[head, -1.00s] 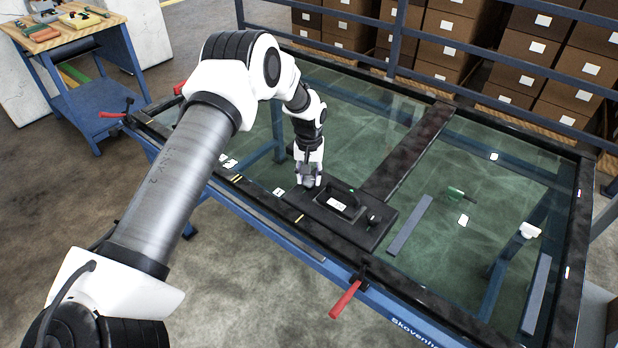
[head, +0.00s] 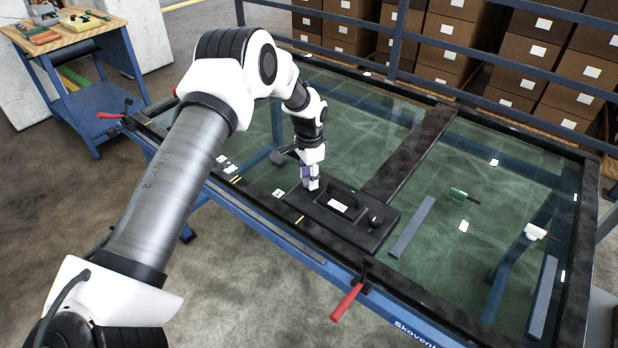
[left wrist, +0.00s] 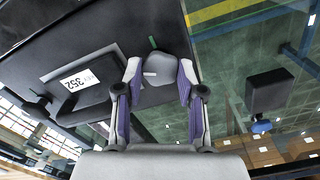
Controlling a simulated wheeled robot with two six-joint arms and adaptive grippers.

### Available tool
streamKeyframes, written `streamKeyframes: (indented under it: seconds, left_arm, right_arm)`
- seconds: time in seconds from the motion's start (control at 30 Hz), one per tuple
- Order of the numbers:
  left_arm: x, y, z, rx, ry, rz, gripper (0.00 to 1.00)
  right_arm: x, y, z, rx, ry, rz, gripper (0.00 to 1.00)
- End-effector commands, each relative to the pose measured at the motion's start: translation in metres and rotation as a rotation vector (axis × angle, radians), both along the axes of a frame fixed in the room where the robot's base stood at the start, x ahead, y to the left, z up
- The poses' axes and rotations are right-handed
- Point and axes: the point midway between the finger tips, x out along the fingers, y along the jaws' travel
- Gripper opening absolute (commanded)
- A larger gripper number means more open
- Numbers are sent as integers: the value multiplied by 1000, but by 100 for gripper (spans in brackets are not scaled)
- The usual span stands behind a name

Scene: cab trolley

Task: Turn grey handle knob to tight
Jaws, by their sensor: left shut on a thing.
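The grey handle knob (left wrist: 160,70) is a rounded grey piece on the black panel in the left wrist view. A short green mark (left wrist: 153,43) lies on the panel beside it. My left gripper (left wrist: 160,85) is shut on the knob, with a purple-and-grey finger on each side. In the head view my left gripper (head: 311,183) points down at the left end of the black panel (head: 352,229) and mostly hides the knob. The panel's black handle (head: 345,203) carries a white label (left wrist: 80,80) reading 352. My right gripper is not in view.
The panel lies on a glass sheet in a black frame (head: 440,285) on a blue trolley. Red-handled clamps (head: 346,302) sit at its edge. A dark box (head: 284,156) stands behind my wrist. A side table (head: 80,40) with tools is far left.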

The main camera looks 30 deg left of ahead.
Motion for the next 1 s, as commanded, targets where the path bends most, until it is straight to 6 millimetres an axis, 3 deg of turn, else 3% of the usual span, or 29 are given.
streamKeyframes:
  seconds: [1.0]
  left_arm:
    - [-3, -1, -5, -5, 9, -942, 4]
  right_arm:
    - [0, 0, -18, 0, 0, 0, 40]
